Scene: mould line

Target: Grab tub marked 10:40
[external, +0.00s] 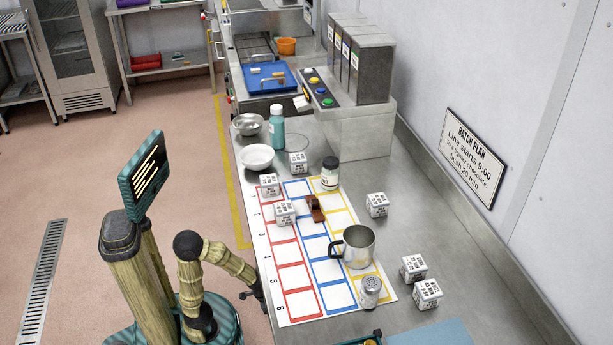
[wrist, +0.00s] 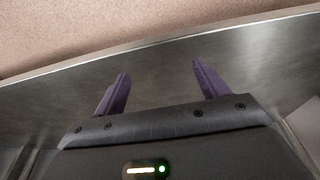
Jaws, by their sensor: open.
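Several small white tubs with dark printing stand on the steel table. One tub (external: 298,163) is near the white bowl, one (external: 270,186) and another (external: 284,213) are at the upper left of the numbered sheet. One tub (external: 377,205) is right of the sheet, and two (external: 413,268) (external: 427,294) stand close together at the lower right. The print is too small to tell which is marked 10:40. My gripper (external: 252,290) is at the table's left edge, beside the sheet. In the wrist view its purple fingers (wrist: 161,70) are apart and empty, with no tub in view.
The numbered sheet (external: 292,276) has red, blue and yellow boxes. On it are a metal jug (external: 357,247), a shaker (external: 370,291), a brown object (external: 316,209) and a dark-lidded jar (external: 330,174). A teal bottle (external: 277,128) and bowls (external: 257,157) stand farther back.

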